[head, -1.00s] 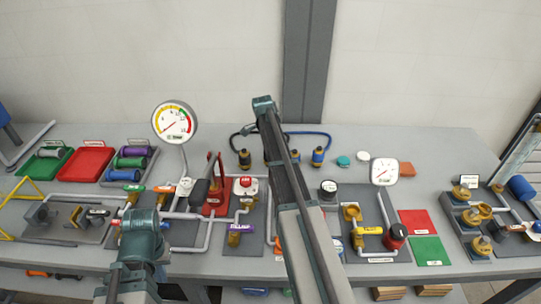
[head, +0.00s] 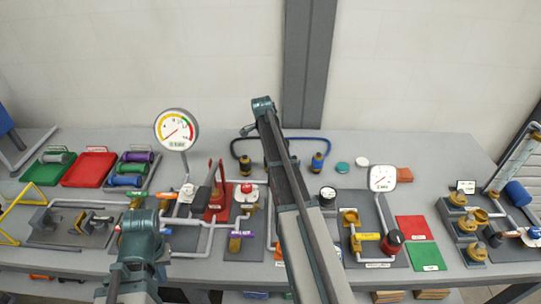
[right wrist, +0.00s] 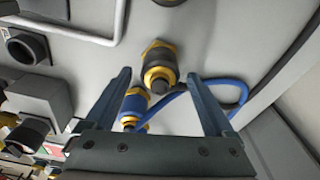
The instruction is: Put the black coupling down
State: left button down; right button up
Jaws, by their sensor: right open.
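In the head view, a black coupling with a gold collar (head: 245,166) stands upright at the back of the bench on a dark hose. A blue coupling (head: 317,162) stands to its right with a blue hose. My right gripper (right wrist: 158,78) is open, with nothing touching its fingers. In the right wrist view, a dark fitting with a gold collar (right wrist: 158,67) shows between and beyond the fingertips, and a blue one (right wrist: 132,105) is near the left finger.
A large gauge (head: 176,130) and a smaller gauge (head: 382,178) rise above the bench. A red tray (head: 89,168) and a green tray (head: 35,174) lie at back left. Red and green mats (head: 426,257) lie at right. Pipework fills the middle; the back right is mostly clear.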

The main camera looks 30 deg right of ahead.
notch_tip(320, 180, up, 9)
jog(key=a+p, duration=0.1)
jog(key=p, duration=0.7)
jog(key=shift+w, duration=0.15)
